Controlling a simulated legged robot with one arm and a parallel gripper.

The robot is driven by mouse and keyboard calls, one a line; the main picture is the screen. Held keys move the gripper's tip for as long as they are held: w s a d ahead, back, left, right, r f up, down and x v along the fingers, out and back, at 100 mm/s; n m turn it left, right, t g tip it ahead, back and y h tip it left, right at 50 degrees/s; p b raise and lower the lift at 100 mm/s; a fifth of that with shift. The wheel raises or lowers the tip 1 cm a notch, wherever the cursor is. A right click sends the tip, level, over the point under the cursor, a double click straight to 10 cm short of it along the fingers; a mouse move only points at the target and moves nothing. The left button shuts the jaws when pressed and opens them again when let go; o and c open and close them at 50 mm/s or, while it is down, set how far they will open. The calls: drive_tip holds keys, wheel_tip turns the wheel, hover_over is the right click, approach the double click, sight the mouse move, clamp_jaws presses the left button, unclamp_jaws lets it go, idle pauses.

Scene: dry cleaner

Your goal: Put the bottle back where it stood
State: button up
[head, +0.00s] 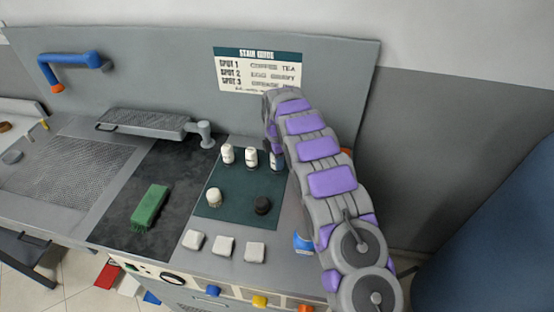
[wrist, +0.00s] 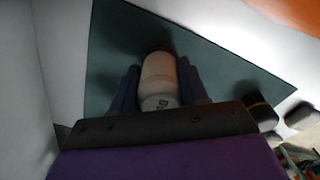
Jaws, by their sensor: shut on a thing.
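My gripper (wrist: 158,75) is shut on a white bottle (wrist: 159,88) with dark lettering, one finger on each side. In the head view the bottle (head: 277,161) is at the right end of the back row on the dark green mat (head: 236,183), partly hidden by my gripper and arm. I cannot tell whether its base touches the mat. Two other white bottles, one at the left end (head: 227,154) and one in the middle (head: 250,157), stand to its left. A white-topped bottle (head: 213,197) and a black-topped one (head: 263,205) stand nearer the front.
A green brush (head: 149,208) lies on the dark board to the left. Several white blocks (head: 225,246) line the counter's front. A grey perforated arm board (head: 145,121) stands behind the brush. The stain guide sign (head: 258,71) hangs on the back panel. A blue object (head: 302,242) is beside my arm.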

drive_tip(key=o, duration=0.9)
drive_tip(key=shift+a+f, duration=0.15)
drive_tip(key=shift+a, duration=0.35)
drive_tip(key=shift+o, duration=0.8)
drive_tip(key=shift+d, duration=0.5)
drive_tip(key=r, duration=0.3)
drive_tip(key=r+p, duration=0.1)
drive_tip(key=r, duration=0.3)
drive_tip(key=r+p, duration=0.1)
drive_tip(key=r, duration=0.3)
drive_tip(key=shift+a, duration=0.25)
drive_tip(key=shift+r, duration=0.65)
